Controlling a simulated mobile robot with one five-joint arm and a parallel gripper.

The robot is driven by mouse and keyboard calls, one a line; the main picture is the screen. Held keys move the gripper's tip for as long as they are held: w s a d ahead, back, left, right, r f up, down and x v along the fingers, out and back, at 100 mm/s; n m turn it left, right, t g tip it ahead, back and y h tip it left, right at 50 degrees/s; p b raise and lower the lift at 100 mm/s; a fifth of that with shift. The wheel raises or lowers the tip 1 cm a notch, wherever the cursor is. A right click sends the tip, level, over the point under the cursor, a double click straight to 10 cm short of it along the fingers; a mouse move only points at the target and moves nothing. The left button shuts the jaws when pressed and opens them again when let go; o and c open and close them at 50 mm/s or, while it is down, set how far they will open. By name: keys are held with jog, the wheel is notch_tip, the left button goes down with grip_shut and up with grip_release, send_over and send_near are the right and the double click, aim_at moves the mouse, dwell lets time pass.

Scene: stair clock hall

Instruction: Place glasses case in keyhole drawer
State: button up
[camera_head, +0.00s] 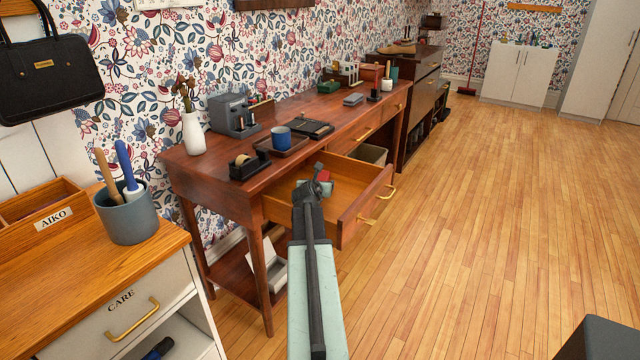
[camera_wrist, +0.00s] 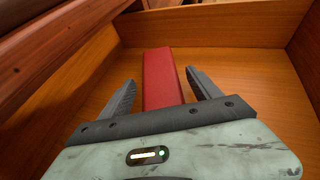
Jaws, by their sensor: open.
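The red glasses case (camera_wrist: 162,78), an oblong box, lies on the wooden floor of the open drawer (camera_wrist: 255,72). In the wrist view it is between the two dark fingers of my gripper (camera_wrist: 160,95), with gaps on both sides. My gripper is open and its near part hides the close end of the case. In the head view the drawer (camera_head: 350,213) is pulled out from the brown desk, with brass handles on its front. My gripper (camera_head: 318,182) is inside it, and only a bit of the red case (camera_head: 323,176) shows.
The wooden floor (camera_head: 470,200) to the right is clear.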

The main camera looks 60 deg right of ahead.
jog(key=p+v, duration=0.2)
jog(key=v, duration=0.5)
jog(key=shift+d, duration=0.1)
jog(key=shift+f, duration=0.1)
